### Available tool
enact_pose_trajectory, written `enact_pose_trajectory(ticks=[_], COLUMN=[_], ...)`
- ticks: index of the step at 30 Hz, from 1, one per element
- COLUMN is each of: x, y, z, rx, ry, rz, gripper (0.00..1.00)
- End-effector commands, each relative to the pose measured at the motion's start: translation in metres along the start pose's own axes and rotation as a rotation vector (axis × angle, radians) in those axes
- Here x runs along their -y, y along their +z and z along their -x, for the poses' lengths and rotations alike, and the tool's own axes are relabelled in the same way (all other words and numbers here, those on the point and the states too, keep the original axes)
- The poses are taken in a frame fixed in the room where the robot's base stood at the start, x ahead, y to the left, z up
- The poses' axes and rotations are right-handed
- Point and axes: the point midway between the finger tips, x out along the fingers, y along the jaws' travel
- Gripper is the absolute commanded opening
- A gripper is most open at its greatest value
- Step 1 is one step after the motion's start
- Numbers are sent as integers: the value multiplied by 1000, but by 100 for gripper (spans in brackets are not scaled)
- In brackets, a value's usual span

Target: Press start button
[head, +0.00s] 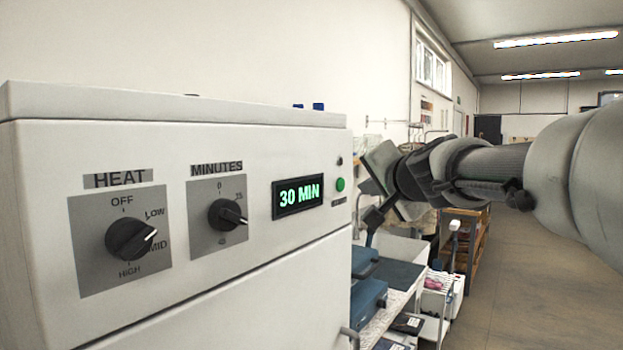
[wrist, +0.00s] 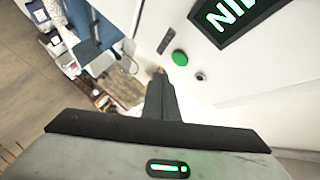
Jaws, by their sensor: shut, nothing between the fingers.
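The start button is a small round green button (head: 340,184) on the right end of a white machine's front panel (head: 160,300). A small label sits just below it, too small to read. In the wrist view the green button (wrist: 180,58) shows in full, just beyond and to the right of the fingertips. My gripper (head: 368,218) is shut and empty, to the right of the panel's edge in the head view. Its closed fingers (wrist: 161,74) point toward the panel near the button. I cannot tell the exact gap, but the button's face is uncovered.
The display (head: 299,196) reads 30 MIN. The HEAT knob (head: 130,239) points between LOW and MID; the MINUTES knob (head: 227,214) points lower right. A small dark round fitting (head: 339,160) is above the button. A cluttered shelf cart (head: 400,300) stands right of the machine; open floor lies beyond.

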Motion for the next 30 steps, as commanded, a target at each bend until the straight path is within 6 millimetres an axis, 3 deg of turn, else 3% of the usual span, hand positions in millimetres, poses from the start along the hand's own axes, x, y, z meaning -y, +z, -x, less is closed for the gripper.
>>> enact_pose_trajectory(ticks=[9,30], x=[11,12], y=[11,12], z=[-16,-16], rx=[0,-1], ry=[0,-1], rz=[0,0], gripper=[0,0])
